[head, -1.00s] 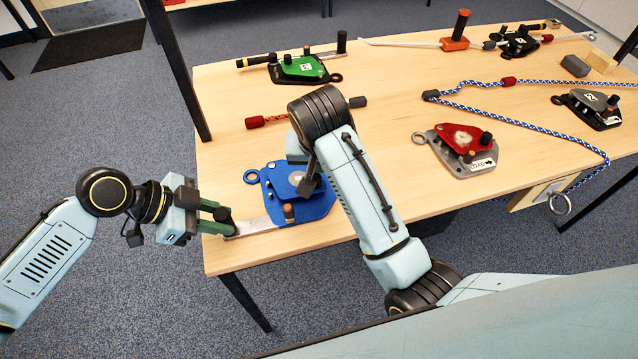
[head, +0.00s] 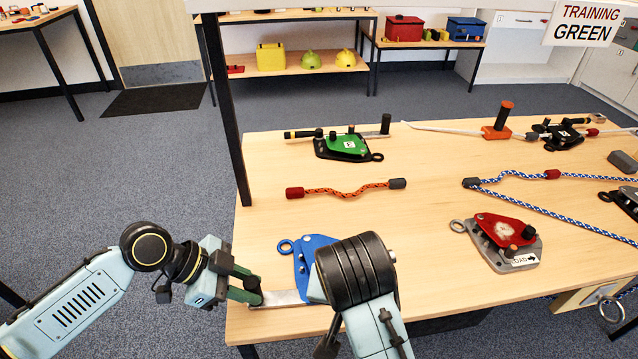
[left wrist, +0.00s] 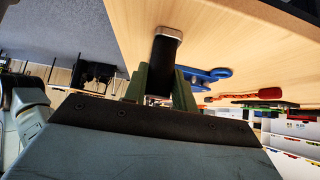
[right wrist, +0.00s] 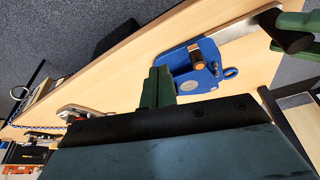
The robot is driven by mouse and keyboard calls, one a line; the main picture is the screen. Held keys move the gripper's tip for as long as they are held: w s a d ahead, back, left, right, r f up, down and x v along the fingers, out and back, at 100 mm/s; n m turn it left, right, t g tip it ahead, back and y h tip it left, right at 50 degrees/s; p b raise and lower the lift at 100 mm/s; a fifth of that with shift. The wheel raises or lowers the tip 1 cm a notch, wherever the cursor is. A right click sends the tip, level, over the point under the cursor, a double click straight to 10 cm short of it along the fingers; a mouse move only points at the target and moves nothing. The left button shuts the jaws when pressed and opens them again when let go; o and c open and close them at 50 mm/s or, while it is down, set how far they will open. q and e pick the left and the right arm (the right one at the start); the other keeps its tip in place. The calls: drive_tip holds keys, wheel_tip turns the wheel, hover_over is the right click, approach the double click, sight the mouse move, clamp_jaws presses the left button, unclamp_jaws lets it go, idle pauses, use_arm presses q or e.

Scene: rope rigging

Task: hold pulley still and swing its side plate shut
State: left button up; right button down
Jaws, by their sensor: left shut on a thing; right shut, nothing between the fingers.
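A blue pulley (head: 308,250) lies near the table's front left edge, partly hidden by my right arm. In the right wrist view the blue pulley (right wrist: 182,62) shows a ring and a brown peg. A flat silver bar (head: 284,298) runs left from it to an upright black post (left wrist: 162,65). My left gripper (head: 252,290) is shut on this post, one finger on each side. My right gripper (right wrist: 157,88) is shut and empty, close beside the blue pulley; my arm hides it in the head view. I cannot tell how far the side plate is swung.
A green pulley (head: 344,146) lies at the back with its own bar and post. An orange rope (head: 345,190) lies between. A red pulley (head: 505,230) and a blue-white rope (head: 520,207) lie to the right. A dark frame post (head: 226,110) stands at the left edge.

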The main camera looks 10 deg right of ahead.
use_arm(q)
drive_tip(key=o, duration=1.1)
drive_tip(key=shift+p+v, duration=2.7)
drive_tip(key=shift+v, duration=1.8)
